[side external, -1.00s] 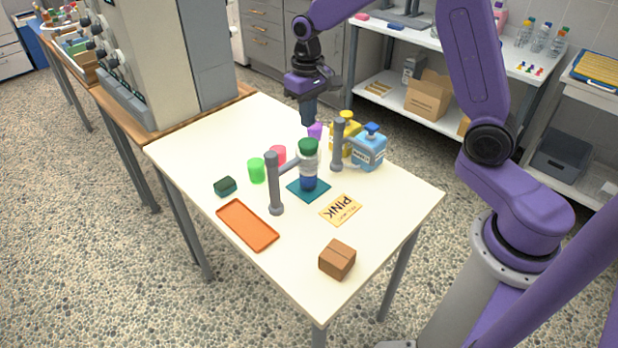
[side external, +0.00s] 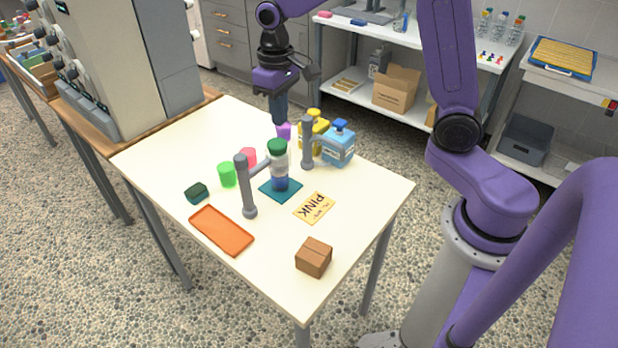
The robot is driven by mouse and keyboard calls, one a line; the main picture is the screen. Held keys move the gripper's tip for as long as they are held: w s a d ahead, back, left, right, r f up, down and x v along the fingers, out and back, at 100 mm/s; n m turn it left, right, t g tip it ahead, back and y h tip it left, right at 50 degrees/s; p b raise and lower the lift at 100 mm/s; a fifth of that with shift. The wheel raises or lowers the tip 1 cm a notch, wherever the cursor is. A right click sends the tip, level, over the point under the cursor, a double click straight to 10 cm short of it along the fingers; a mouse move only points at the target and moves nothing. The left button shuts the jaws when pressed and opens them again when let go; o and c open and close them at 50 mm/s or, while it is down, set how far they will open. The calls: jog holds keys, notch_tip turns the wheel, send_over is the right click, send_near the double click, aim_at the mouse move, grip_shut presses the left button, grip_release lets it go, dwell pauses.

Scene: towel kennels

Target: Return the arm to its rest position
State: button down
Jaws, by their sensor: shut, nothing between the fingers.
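My gripper (side external: 279,108) is shut and empty, pointing down over the far part of the white table (side external: 150,160). It is just behind a small purple cup (side external: 283,131); I cannot tell whether they touch. A clear bottle with a green cap and blue lower part (side external: 279,170) stands upright on a teal square (side external: 285,196), apart from my gripper. My arm reaches in from the right, above the table's far side.
Grey posts (side external: 245,190) (side external: 307,145) stand beside the bottle. Yellow (side external: 312,130) and blue (side external: 338,145) bottles stand near the gripper.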

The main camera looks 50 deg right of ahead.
jog(key=s+n, duration=1)
jog(key=s, duration=1.8)
jog(key=shift+d+n, duration=0.2)
jog(key=shift+n, duration=0.2)
jog(key=shift+r, duration=0.1)
